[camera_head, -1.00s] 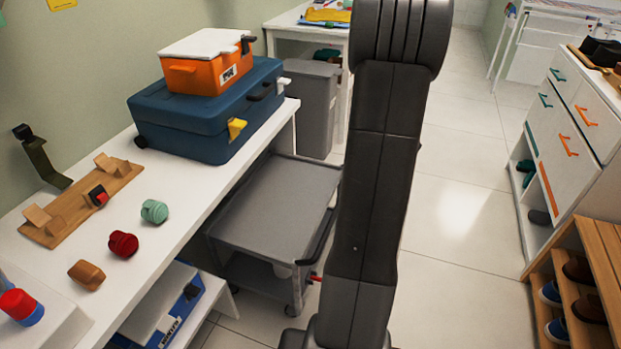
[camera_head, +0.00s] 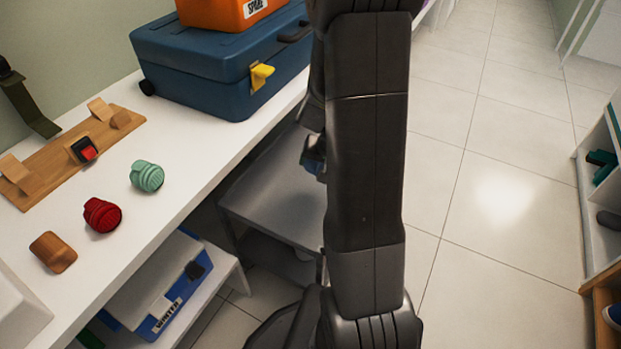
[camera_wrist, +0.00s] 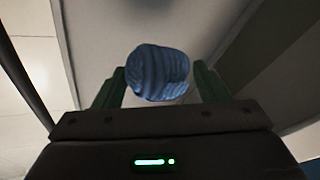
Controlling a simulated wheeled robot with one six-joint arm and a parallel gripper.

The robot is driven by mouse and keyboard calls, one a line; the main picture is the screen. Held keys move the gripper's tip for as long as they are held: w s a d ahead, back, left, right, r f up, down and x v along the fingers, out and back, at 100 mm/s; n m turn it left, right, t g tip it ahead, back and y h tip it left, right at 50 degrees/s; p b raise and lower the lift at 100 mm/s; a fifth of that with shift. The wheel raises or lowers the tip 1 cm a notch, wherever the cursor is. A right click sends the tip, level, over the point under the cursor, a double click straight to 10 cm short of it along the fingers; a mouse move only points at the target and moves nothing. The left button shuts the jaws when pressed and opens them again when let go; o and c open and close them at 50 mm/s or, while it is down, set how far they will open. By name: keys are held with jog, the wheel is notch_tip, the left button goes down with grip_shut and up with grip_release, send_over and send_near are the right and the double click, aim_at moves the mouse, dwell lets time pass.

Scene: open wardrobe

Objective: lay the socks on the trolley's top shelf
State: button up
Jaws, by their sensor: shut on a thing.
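The socks (camera_wrist: 158,72) are a blue ribbed roll between the green fingers of my gripper (camera_wrist: 157,80) in the wrist view. My gripper is shut on them. The trolley's grey top shelf (camera_head: 262,205) stands beside the white bench in the head view, partly hidden by my arm. My gripper shows only in part at the arm's left edge, over the shelf. In the wrist view a grey surface (camera_wrist: 205,22), apparently the shelf, lies beyond the socks. I cannot tell how big the gap between them is.
The white bench (camera_head: 180,190) borders the trolley on the left. It bears a blue toolbox (camera_head: 205,70), an orange box (camera_head: 222,10), a green roll (camera_head: 147,176), a red roll (camera_head: 102,214) and a brown roll (camera_head: 53,252). Tiled floor (camera_head: 470,200) lies open to the right.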

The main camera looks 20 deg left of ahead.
jog(key=shift+s+a+f, duration=0.3)
jog(key=shift+a+f, duration=0.05)
jog(key=shift+f, duration=0.05)
jog(key=b, duration=0.6)
send_over(319, 206)
jog(key=w+a, duration=0.2)
notch_tip(319, 206, down, 10)
jog(key=shift+s+a+r, duration=0.1)
jog(key=shift+b, duration=0.3)
jog(key=shift+f, duration=0.25)
jog(key=o, duration=1)
jog(key=shift+r, duration=0.1)
jog(key=shift+c, duration=0.2)
